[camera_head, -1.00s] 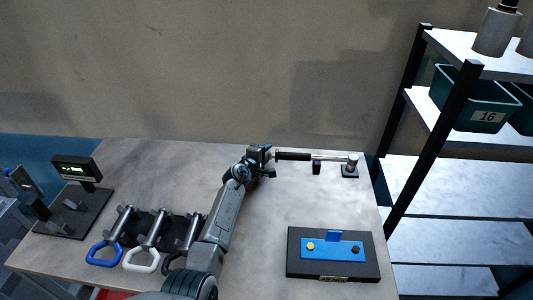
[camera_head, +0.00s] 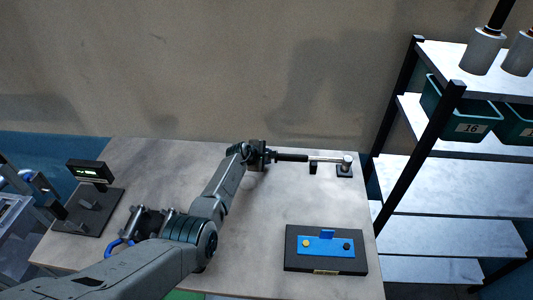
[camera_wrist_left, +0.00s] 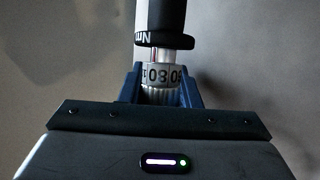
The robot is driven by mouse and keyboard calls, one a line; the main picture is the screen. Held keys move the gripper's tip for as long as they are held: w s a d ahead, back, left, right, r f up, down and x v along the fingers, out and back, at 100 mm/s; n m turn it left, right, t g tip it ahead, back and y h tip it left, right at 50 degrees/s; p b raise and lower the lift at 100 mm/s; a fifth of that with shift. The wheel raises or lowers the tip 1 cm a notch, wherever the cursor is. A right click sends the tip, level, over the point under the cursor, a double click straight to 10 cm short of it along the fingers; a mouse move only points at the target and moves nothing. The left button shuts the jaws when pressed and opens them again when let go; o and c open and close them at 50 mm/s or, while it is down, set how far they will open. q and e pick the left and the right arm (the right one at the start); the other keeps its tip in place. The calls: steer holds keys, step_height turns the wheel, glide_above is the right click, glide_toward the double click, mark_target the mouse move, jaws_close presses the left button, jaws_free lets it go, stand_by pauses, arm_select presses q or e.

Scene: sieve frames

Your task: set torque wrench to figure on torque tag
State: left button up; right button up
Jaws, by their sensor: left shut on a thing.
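The torque wrench (camera_head: 320,159) lies across the back right of the table, its black handle (camera_head: 291,157) pointing left and its head on a small dark stand. My left gripper (camera_head: 265,156) is shut on the handle's left end. In the left wrist view, the blue fingers of my left gripper (camera_wrist_left: 158,88) sit either side of a pale numbered ring (camera_wrist_left: 158,74) below the dark handle (camera_wrist_left: 163,20). The ring's figures look upside down, and I cannot read them surely. A small yellowish tag (camera_head: 326,272) is on the front of a black block, too small to read. My right gripper is not in view.
The black block (camera_head: 291,262) carries a blue plate (camera_head: 318,251) at the front right. A tester with a lit display (camera_head: 90,171) stands at the left. My arm partly hides the rack (camera_head: 147,222) of tools. Shelving (camera_head: 430,130) with teal bins stands right.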

arm_select(q)
steer(key=shift+s+f+g, duration=0.1)
steer(key=shift+g, duration=0.4)
steer(key=o, duration=1)
